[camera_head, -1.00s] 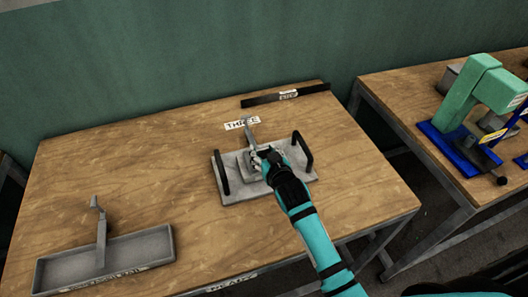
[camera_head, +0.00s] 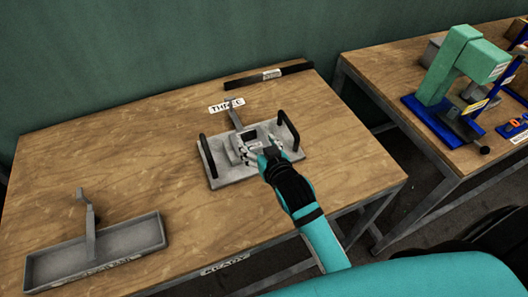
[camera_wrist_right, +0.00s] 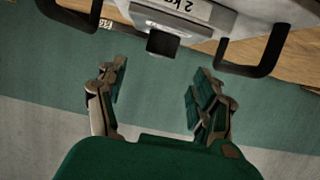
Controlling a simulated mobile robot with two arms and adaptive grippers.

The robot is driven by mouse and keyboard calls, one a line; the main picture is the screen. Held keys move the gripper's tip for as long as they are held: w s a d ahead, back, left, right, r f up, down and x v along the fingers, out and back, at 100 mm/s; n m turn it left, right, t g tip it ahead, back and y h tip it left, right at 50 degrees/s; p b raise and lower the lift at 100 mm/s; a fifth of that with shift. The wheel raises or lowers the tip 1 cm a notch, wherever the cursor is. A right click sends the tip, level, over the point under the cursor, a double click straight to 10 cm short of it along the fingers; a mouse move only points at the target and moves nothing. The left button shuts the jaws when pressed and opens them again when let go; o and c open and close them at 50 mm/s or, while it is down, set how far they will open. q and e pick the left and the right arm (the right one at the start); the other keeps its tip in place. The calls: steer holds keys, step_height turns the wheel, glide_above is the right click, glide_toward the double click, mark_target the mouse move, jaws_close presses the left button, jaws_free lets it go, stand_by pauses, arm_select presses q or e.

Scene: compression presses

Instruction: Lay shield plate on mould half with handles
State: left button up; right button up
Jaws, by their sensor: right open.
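The mould half (camera_head: 212,171) is a grey slab with two black upright handles on the middle table. The shield plate (camera_head: 236,146), a smaller grey plate with an upright grip (camera_head: 234,117), lies on the slab between the handles. In the right wrist view the plate shows a "2 kg" label (camera_wrist_right: 175,6), and a black mould handle (camera_wrist_right: 262,66) is at right. My right gripper (camera_head: 260,150) is open at the near side of the plate, covering part of it. In the wrist view its fingers (camera_wrist_right: 158,76) are apart with nothing between them. My left gripper is not in view.
A grey tray (camera_head: 55,270) with its own upright grip stands at the table's front left. A dark bar (camera_head: 268,74) and the label "THREE" (camera_head: 227,105) lie behind the mould. A second table at right bears a green and blue press (camera_head: 452,62).

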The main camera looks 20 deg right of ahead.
steer(key=shift+v, duration=2.35)
steer(key=s+f+g, duration=0.1)
steer(key=s+f, duration=0.1)
steer(key=s, duration=0.1)
steer(key=s+d+f+g, duration=0.1)
steer(key=s+f+g, duration=0.1)
steer(key=s, duration=0.1)
steer(key=s+d+f+g, duration=0.1)
steer(key=s+f+g, duration=0.1)
steer(key=s, duration=0.1)
steer(key=shift+d+f+n, duration=0.15)
steer(key=shift+n, duration=0.15)
steer(key=s+d+f+n+g, duration=0.1)
steer(key=s+f+g, duration=0.15)
steer(key=s, duration=0.35)
steer(key=s+f+g, duration=0.1)
steer(key=s+g, duration=0.2)
steer(key=s, duration=0.3)
step_height(320, 180, down, 24)
steer(key=s+g, duration=0.1)
steer(key=s+d+f+g, duration=0.1)
steer(key=s+d+f, duration=0.2)
steer(key=s+f, duration=1.3)
steer(key=shift+s+f+n, duration=0.3)
steer(key=shift+s+f, duration=0.05)
steer(key=shift+f, duration=0.45)
